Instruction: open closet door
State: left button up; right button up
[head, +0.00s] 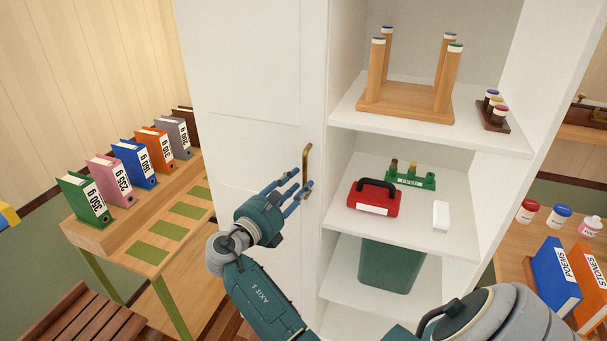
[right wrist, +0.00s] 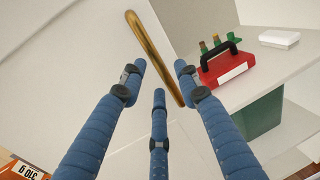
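The white closet door (head: 253,130) is the tall panel on the left of the cabinet and looks shut. Its upright brass handle (head: 307,163) is near the door's right edge. The handle also shows in the right wrist view (right wrist: 153,50), slanting behind the fingertips. My right gripper (head: 301,180) is at the handle, its blue fingers spread apart. In the right wrist view, the handle lies between the left and right fingers (right wrist: 158,72), with the third finger below. I cannot tell whether any finger touches it. My left gripper is not in view.
Open shelves (head: 440,138) right of the door hold an upturned wooden stool (head: 405,100), a red toolbox (head: 374,198) and a green bin (head: 390,265). A binder desk (head: 150,255) stands left of the door, with a slatted wooden seat (head: 82,325) in front.

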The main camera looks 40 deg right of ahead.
aim_at(304, 178)
jog(key=x, duration=0.3)
jog(key=shift+d, duration=0.1)
jog(key=shift+w+d, duration=0.1)
jog(key=shift+d, duration=0.1)
pick_arm(q)
jog(key=shift+s+d+r, duration=0.15)
jog(key=shift+s+r, duration=0.2)
jog(key=shift+s, duration=0.35)
pick_arm(e)
grip_shut()
